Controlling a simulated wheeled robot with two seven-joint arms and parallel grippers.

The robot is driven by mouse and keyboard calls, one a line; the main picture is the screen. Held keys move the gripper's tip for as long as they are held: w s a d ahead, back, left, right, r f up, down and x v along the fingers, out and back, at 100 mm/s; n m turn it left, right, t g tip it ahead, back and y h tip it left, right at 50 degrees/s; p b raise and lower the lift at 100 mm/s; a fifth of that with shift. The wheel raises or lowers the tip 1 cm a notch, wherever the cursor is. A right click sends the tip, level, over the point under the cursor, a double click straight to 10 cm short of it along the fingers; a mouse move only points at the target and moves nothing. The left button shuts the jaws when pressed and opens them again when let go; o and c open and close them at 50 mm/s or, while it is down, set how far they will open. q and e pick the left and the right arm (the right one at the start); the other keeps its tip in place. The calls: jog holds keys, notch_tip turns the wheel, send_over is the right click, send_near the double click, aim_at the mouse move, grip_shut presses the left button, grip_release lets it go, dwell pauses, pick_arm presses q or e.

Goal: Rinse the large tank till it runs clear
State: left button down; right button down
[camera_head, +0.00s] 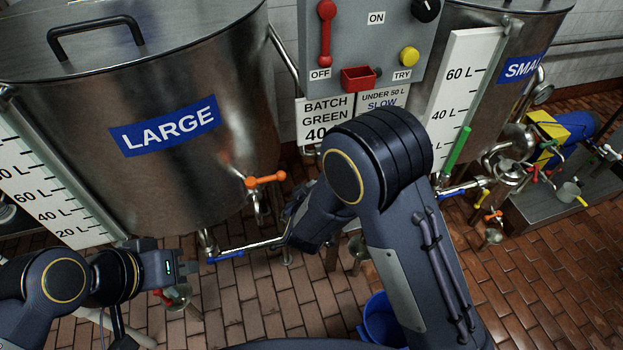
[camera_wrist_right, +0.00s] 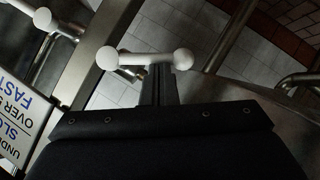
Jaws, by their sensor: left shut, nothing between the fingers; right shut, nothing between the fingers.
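The large steel tank (camera_head: 180,190) stands at the left with a blue LARGE label and a lid. An orange two-knobbed valve handle (camera_head: 265,180) is on its lower right side. A blue handle (camera_head: 228,257) sits on the pipe below, and a red handle (camera_head: 163,297) is lower left. My left gripper (camera_head: 172,268) is shut and empty in front of the tank's foot; its fingertips are hard to make out. My right gripper (camera_wrist_right: 158,85) is shut, its fingers close to a pale two-knobbed handle (camera_wrist_right: 145,58); contact is unclear. In the head view my right forearm hides its fingertips.
A grey control panel (camera_head: 385,50) carries a red lever (camera_head: 325,32), a yellow button (camera_head: 409,56) and a black knob. The small tank (camera_head: 510,100) and a blue-yellow pump (camera_head: 565,128) stand at right. A blue bucket (camera_head: 382,320) is on the brick floor.

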jog(key=shift+d+f+h, duration=0.15)
jog(key=shift+f+h, duration=0.15)
jog(key=shift+f, duration=0.4)
pick_arm(q)
jog(key=shift+r, duration=0.1)
